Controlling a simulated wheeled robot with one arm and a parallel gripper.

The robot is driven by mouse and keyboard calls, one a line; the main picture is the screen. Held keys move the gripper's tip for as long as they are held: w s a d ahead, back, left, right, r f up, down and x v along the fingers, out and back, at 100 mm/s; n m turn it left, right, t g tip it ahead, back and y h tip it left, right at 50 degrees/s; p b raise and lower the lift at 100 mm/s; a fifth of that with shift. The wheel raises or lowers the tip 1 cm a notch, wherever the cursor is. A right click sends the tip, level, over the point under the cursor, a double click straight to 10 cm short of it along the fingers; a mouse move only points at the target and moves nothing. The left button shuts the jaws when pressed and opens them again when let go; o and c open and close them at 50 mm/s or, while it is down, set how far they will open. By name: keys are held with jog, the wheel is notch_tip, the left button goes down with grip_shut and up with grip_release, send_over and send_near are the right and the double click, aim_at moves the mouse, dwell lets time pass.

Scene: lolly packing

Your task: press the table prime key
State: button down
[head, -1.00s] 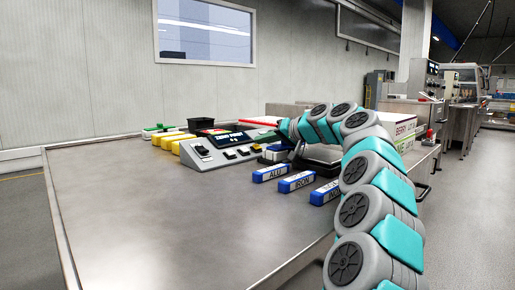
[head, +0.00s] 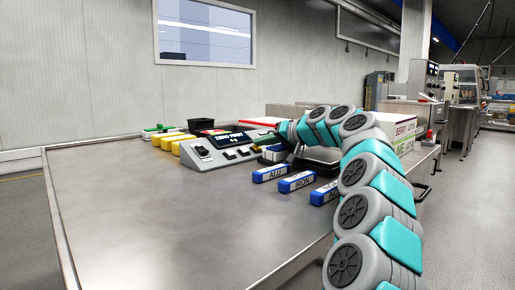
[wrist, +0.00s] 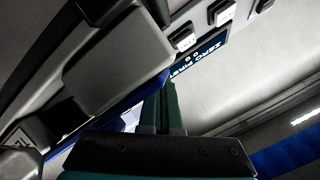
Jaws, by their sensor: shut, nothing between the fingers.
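A grey control console (head: 205,160) stands on the steel table, with a dark display (head: 230,137) reading "ZERO FIRST". Several dark keys (head: 230,154) line its sloped front; their labels are too small to read, so I cannot tell which is table prime. In the wrist view, part of the display (wrist: 207,57) and some white-labelled keys (wrist: 186,38) show at the top. My gripper (wrist: 163,92) is shut and empty, its dark green fingers pointing toward the console. In the head view my arm's end reaches the console's right side, where the fingertips are hard to make out.
Blue labelled blocks (head: 297,182) lie in front of my arm's end. Yellow blocks (head: 176,139) and a black bin (head: 201,124) stand left of and behind the console. White boxes (head: 397,130) stand at the right. The table's front left (head: 150,220) is clear.

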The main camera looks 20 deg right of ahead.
jog(key=shift+w+a+f, duration=0.15)
jog(key=shift+w+f, duration=0.05)
jog(key=shift+f, duration=0.5)
dwell(0.6)
jog(key=shift+r, duration=0.1)
jog(key=shift+s+r, duration=0.3)
jog(key=shift+r, duration=0.7)
jog(key=shift+s+d+r+p, duration=0.2)
jog(key=shift+s+r+p, duration=0.25)
jog(key=shift+r, duration=0.3)
jog(key=shift+s+d+r+p, duration=0.15)
jog(key=shift+s+r+p, duration=0.15)
jog(key=shift+r+p, duration=0.4)
jog(key=shift+s+d+r+p, duration=0.2)
jog(key=shift+s+r+p, duration=0.2)
jog(key=shift+r, duration=0.4)
